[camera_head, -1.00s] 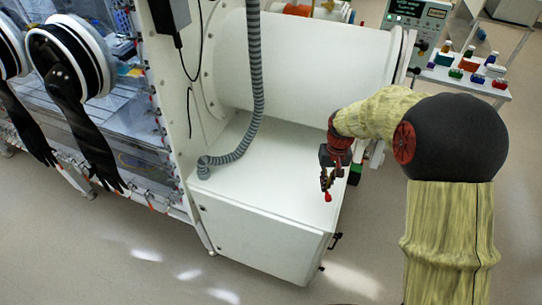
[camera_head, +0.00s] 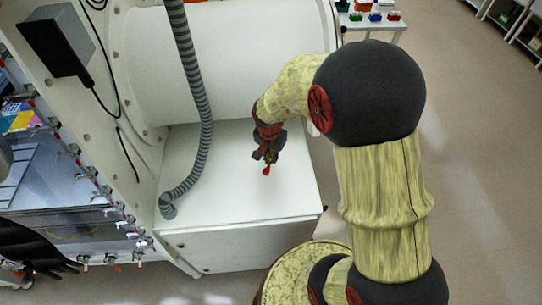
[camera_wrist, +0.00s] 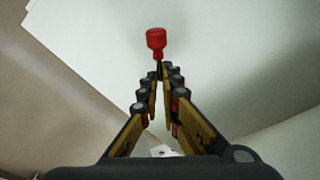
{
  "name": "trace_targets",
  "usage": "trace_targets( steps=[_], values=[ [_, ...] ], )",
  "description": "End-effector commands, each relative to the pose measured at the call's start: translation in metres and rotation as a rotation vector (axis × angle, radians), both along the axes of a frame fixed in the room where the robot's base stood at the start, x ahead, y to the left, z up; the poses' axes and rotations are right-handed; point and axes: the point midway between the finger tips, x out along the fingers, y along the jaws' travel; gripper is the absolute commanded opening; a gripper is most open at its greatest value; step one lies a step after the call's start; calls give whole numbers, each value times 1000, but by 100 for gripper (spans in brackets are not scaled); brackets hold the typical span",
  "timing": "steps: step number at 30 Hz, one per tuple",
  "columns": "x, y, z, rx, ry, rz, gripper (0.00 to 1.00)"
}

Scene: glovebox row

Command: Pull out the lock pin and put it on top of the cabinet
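The lock pin has a red head, which shows at the tips of my fingers in the wrist view (camera_wrist: 156,40) and as a small red spot in the head view (camera_head: 266,170). My gripper (camera_head: 265,156) is shut on the pin; its fingers converge just behind the red head in the wrist view (camera_wrist: 160,78).
A grey corrugated hose (camera_head: 196,90) comes down onto the left part of the cabinet top. A large white cylinder (camera_head: 230,60) lies behind it. The glovebox with a black glove (camera_head: 35,248) is at left. The right half of the top is clear.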

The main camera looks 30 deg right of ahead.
Motion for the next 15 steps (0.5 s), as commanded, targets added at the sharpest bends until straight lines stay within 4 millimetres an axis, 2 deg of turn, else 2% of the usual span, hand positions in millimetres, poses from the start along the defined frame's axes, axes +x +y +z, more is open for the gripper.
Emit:
trace_targets(
  steps=[15],
  values=[
    [0,0,-37,1,1,2,0]
  ],
)
